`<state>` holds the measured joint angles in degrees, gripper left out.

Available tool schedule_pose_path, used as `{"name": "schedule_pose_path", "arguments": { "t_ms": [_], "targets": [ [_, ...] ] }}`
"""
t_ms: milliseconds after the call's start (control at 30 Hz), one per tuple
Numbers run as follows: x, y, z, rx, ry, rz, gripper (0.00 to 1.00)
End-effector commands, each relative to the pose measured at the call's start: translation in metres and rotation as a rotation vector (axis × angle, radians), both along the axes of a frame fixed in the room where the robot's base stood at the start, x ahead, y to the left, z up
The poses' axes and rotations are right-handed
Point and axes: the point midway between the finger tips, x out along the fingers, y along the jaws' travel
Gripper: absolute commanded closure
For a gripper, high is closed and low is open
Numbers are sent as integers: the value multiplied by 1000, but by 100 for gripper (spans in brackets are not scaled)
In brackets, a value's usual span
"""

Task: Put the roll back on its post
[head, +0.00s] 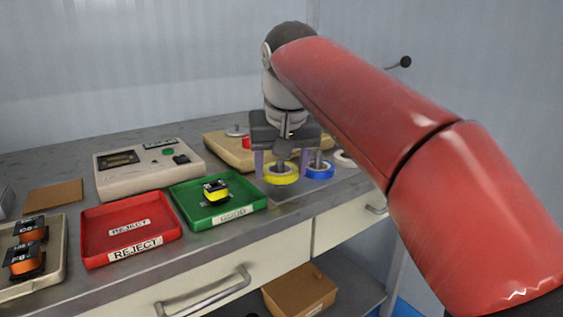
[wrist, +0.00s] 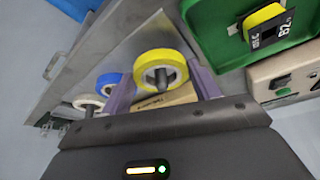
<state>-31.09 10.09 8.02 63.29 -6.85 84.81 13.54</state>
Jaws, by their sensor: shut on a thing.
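The yellow roll (head: 281,174) is a tape ring with a pale core. It sits between the two purple fingers of my gripper (head: 281,165), which is shut on it. In the wrist view the yellow roll (wrist: 160,57) shows a dark post (wrist: 166,77) inside its hole, so the roll appears to be around the post. I cannot tell whether it rests on the base or is held a little above it. The blue roll (head: 319,171) is around its own post just to the right.
A white roll (head: 344,159) stands beyond the blue one. The green GOOD tray (head: 240,210) with a yellow coil (head: 215,191) lies left of my gripper. Further left are the red REJECT tray (head: 104,222) and a beige tester (head: 130,181). A tan machine base (head: 224,148) is behind.

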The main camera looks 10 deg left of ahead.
Motion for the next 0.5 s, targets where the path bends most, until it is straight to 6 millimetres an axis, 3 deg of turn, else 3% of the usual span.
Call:
{"name": "schedule_pose_path", "arguments": {
  "t_ms": [500],
  "targets": [
    [0,0,-17,0,0,0,61]
  ]
}}
